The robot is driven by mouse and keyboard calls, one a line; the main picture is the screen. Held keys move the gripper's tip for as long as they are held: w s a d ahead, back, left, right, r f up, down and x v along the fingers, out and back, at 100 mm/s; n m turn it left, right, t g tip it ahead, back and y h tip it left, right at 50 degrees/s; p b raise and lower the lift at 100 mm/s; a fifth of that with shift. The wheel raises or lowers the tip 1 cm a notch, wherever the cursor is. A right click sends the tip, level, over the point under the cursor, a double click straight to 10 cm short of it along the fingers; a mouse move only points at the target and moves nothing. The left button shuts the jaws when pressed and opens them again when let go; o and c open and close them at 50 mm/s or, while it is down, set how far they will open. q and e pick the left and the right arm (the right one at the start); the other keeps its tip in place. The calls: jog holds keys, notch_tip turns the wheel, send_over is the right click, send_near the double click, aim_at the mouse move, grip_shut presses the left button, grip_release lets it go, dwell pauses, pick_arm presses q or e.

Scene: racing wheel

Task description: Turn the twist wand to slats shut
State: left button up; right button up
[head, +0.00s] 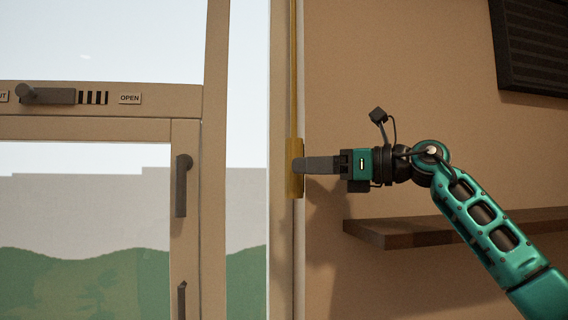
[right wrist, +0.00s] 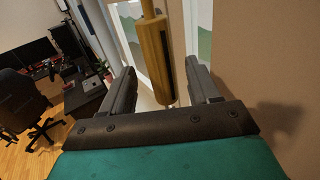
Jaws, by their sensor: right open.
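The twist wand is a thin yellow rod with a thicker handle (head: 291,180), hanging upright beside the window frame. My right gripper (head: 305,165) comes in from the right at the height of the handle, its fingers level. In the right wrist view the wand handle (right wrist: 156,55) hangs between the two open fingers, with a gap visible on each side. The right gripper is not closed on it. The top of the wand is out of view. My left gripper is not in view.
A vent strip with a grey slider (head: 48,96) and an OPEN label (head: 130,98) is at left. Window handles (head: 181,185) are below. A brown shelf (head: 400,231) is under my right arm. A desk (right wrist: 88,98) and chair (right wrist: 25,105) stand farther off.

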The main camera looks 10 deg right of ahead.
aim_at(286, 167)
jog(key=p+x, duration=0.1)
jog(key=x, duration=0.5)
jog(key=shift+d, duration=0.1)
jog(key=shift+c, duration=0.2)
jog(key=c, duration=0.9)
